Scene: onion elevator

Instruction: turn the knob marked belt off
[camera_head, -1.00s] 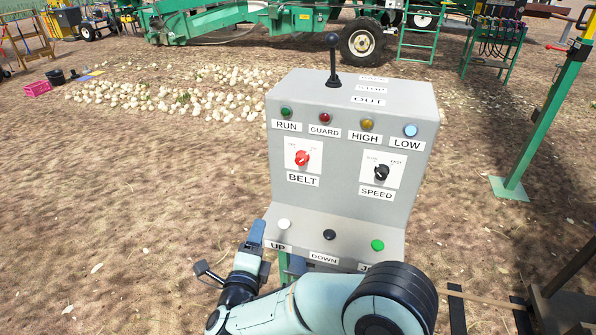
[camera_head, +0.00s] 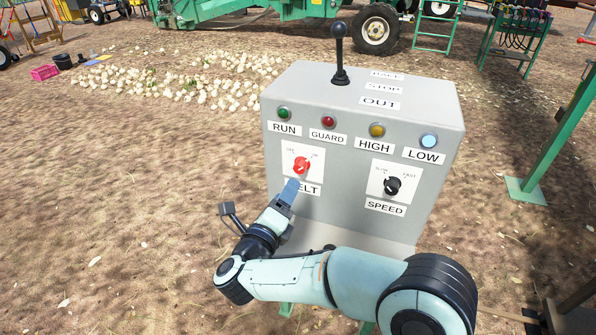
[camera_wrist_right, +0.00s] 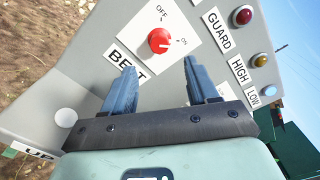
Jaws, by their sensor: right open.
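The red BELT knob (camera_head: 302,165) sits on a white plate on the front of the grey control box (camera_head: 240,92), with OFF marked at its upper left and ON at its right. In the right wrist view the knob (camera_wrist_right: 159,41) shows its pale pointer mark toward the ON side. My right gripper (camera_head: 291,186) is just below the knob, in front of the BELT label, apart from it. In the wrist view its two fingers (camera_wrist_right: 156,80) are spread with nothing between them, and the knob lies beyond their tips. My left gripper is not in view.
The black SPEED knob (camera_head: 392,186) is to the right on the same face. Four-way lamps aside, a black lever (camera_head: 339,50) stands on top. The white UP button (camera_wrist_right: 66,117) is on the lower ledge, mostly hidden by my arm in the head view. Onions (camera_head: 215,85) lie behind.

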